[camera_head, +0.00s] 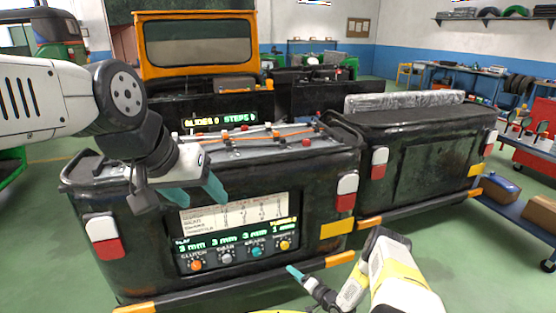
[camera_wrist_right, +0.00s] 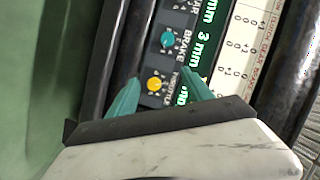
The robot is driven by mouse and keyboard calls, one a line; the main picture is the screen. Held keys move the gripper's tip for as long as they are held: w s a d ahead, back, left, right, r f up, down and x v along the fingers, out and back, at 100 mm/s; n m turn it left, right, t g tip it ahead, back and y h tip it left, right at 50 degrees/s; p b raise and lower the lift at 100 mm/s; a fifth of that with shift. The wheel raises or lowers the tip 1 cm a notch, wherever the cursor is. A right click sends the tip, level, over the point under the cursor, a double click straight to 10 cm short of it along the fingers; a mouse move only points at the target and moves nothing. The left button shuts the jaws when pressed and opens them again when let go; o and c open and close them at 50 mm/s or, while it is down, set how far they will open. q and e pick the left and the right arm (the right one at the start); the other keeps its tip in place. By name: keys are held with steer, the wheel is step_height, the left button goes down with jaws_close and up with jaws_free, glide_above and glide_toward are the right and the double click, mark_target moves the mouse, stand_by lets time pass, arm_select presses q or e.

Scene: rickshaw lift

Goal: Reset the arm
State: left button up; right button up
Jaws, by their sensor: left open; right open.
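My left gripper (camera_head: 196,194) is open and empty, its teal fingers in front of the upper left of the control panel (camera_head: 186,223). My right gripper (camera_head: 293,271) is low in front of the panel's right end. In the right wrist view its two teal fingers (camera_wrist_right: 160,95) are apart with nothing held. The yellow throttle knob (camera_head: 285,244) shows between and beyond these fingers (camera_wrist_right: 154,84); contact cannot be told. The teal brake knob (camera_head: 257,252) is beside it. The orange clutch knob (camera_head: 195,266) and grey gear knob (camera_head: 227,258) are further left.
The panel is on the dark rear of a rickshaw (camera_head: 335,165), with a rod linkage (camera_head: 260,137) on its top deck. A second dark vehicle body (camera_head: 430,150) adjoins it on the right. Green floor (camera_head: 480,270) is open at lower right.

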steer(key=w+d+r+n+h, duration=0.1)
steer(key=w+d+r, duration=0.25)
steer(key=r, duration=0.35)
steer(key=w+d+r+n+g+h, duration=0.1)
steer(key=w+d+r+h, duration=0.1)
steer(key=w+r, duration=0.4)
steer(key=w+d+r+n+h, duration=0.1)
steer(key=w+d+r, duration=0.25)
steer(key=r, duration=0.55)
steer(key=s+d+r+g+h, duration=0.1)
steer(key=s+d+r+h, duration=0.1)
steer(key=r, duration=0.9)
steer(key=s+d+r+h, duration=0.1)
steer(key=r+h, duration=0.1)
steer(key=r, duration=0.9)
steer(key=s+r+n+g+h, duration=0.1)
steer(key=s+r+g, duration=0.1)
steer(key=s+r, duration=1.45)
steer(key=s+a+r+n+g, duration=0.1)
steer(key=s+a, duration=0.1)
steer(key=s, duration=1.1)
steer(key=s+a+r+g+y, duration=0.1)
steer(key=s+a, duration=0.2)
steer(key=s, duration=1.1)
steer(key=shift+a+n+y, duration=0.15)
steer(key=shift+n+y, duration=0.15)
steer(key=shift+n, duration=0.1)
